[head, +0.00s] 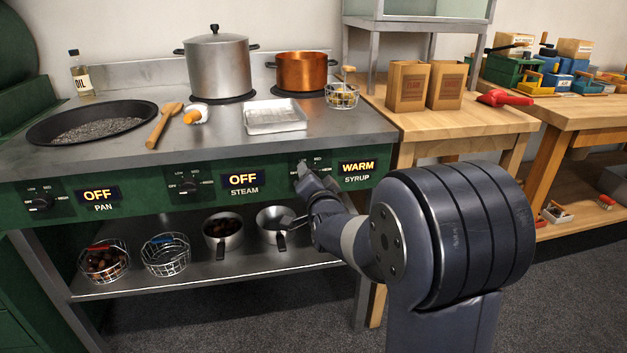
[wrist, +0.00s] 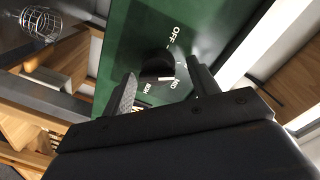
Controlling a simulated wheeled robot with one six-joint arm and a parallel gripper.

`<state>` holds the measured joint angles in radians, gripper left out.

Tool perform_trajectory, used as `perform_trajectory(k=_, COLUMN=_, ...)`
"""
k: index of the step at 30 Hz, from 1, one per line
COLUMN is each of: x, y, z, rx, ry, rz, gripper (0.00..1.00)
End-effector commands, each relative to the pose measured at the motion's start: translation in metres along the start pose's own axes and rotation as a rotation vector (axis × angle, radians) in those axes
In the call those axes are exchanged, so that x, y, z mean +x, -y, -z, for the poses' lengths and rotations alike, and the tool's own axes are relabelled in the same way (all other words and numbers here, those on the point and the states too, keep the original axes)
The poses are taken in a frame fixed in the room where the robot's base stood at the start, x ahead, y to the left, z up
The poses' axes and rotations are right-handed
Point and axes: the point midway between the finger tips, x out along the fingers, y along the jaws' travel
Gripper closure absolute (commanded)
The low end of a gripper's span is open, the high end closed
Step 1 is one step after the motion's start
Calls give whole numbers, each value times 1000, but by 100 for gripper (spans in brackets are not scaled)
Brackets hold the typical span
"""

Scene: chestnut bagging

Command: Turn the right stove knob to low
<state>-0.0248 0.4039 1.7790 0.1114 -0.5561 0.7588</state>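The right stove knob, dark and round, shows in the wrist view (wrist: 157,67) on the green panel, with a small white mark on it and white setting labels around it. In the head view my gripper (head: 303,172) is at this knob and mostly hides it. The display above SYRUP (head: 358,167) reads WARM. In the wrist view my gripper's fingers (wrist: 164,88) stand apart, one on each side of the knob, with green panel showing between them and it. I cannot tell whether either finger touches the knob.
The left PAN knob (head: 40,202) and middle STEAM knob (head: 189,185) have displays reading OFF. Above the right knob, a copper pot (head: 302,72) and a metal tray (head: 275,117) stand on the stove top (head: 225,130). Metal pans and baskets sit on the shelf below (head: 200,278).

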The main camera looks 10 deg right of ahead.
Motion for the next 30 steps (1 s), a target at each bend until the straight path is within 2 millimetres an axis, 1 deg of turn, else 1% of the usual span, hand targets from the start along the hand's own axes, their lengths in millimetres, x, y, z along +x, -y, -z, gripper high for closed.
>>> perform_trajectory(k=7, x=-1, y=-1, z=0, rx=0, ry=1, rz=-3, gripper=43)
perform_trajectory(k=11, x=-8, y=0, z=1, rx=0, ry=0, rz=-2, gripper=43)
perform_trajectory(k=14, x=-22, y=0, z=1, rx=0, ry=1, rz=-2, gripper=43)
perform_trajectory(k=21, x=-68, y=1, z=1, rx=0, ry=1, rz=0, gripper=43)
perform_trajectory(k=24, x=-84, y=1, z=0, rx=0, ry=2, rz=-1, gripper=43)
perform_trajectory(k=27, x=-96, y=1, z=0, rx=0, ry=1, rz=0, gripper=43)
perform_trajectory(k=30, x=-104, y=0, z=0, rx=0, ry=1, rz=-1, gripper=43)
